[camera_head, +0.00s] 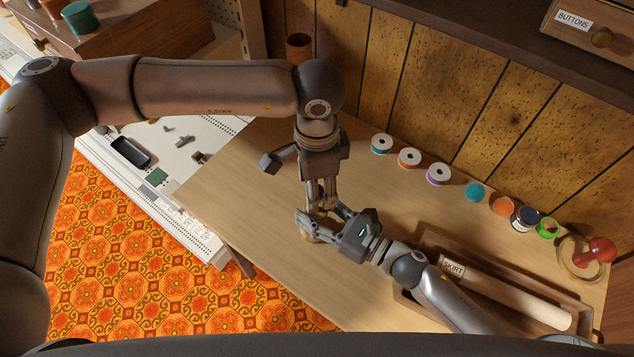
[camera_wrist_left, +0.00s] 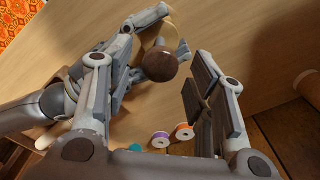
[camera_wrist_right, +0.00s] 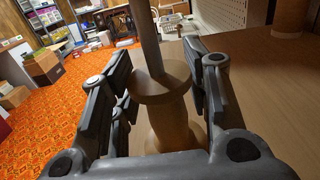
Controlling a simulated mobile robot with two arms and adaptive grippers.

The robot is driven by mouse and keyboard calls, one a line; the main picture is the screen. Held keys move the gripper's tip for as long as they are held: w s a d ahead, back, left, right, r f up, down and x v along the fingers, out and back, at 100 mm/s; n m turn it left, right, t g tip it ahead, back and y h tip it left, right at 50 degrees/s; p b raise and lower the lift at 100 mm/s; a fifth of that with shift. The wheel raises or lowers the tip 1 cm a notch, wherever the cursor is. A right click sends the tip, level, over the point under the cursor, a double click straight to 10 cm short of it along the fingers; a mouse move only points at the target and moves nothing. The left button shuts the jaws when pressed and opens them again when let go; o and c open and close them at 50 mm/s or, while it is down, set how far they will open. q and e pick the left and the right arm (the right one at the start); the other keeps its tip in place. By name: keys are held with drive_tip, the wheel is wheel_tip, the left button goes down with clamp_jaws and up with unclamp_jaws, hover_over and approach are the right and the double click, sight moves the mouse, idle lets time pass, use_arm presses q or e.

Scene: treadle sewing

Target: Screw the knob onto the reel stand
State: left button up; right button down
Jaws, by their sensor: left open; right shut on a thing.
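The pale wooden reel stand (camera_wrist_right: 168,110) stands upright, with a metal rod (camera_wrist_right: 148,40) rising from it in the right wrist view. In the head view, its base (camera_head: 308,236) is mostly hidden by my grippers. My right gripper (camera_head: 325,218) is shut on the stand, with one finger on each side of the wood. The knob (camera_wrist_left: 160,66), a dark brown ball, shows in the left wrist view at the stand. I cannot tell whether it is threaded on. My left gripper (camera_head: 322,204) points down above the stand and is open, its fingers apart around the knob.
Thread spools (camera_head: 409,158) line the back of the table (camera_head: 260,190). A wooden tray (camera_head: 440,240) with a SKIRT roll (camera_head: 500,290) lies beside my right arm. A red pincushion-like thing (camera_head: 600,249) stands at far right.

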use_arm(q)
wheel_tip(320, 180, up, 4)
drive_tip(key=shift+r, duration=0.1)
drive_tip(key=shift+c, duration=0.4)
